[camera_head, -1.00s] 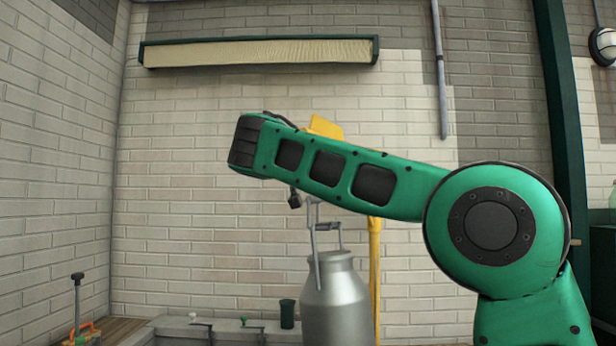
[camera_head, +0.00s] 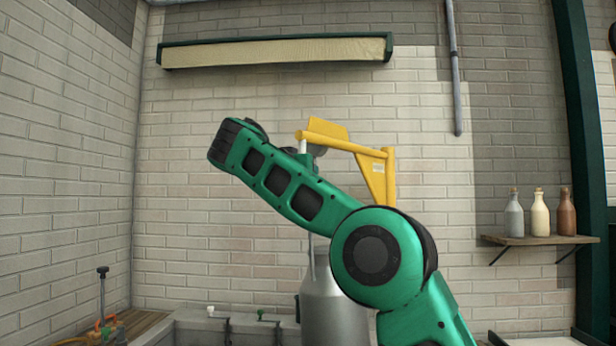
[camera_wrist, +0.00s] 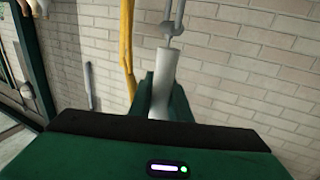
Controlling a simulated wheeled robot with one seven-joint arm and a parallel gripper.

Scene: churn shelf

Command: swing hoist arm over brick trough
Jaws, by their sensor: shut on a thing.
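The yellow hoist arm (camera_head: 345,143) reaches left from its upright against the brick wall in the head view. A white piece (camera_head: 302,146) shows below its left end, partly behind my arm. In the wrist view, my gripper (camera_wrist: 164,98) is shut on a pale cylindrical handle (camera_wrist: 165,68), with a grey metal hook or loop (camera_wrist: 174,24) just above it. A yellow post (camera_wrist: 128,45) stands left of it. The metal milk can (camera_head: 334,308) is below the hoist arm, its top partly hidden by my arm. A grey trough rim (camera_head: 185,322) shows at lower left.
A long-handled tool (camera_head: 102,290) stands at far left.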

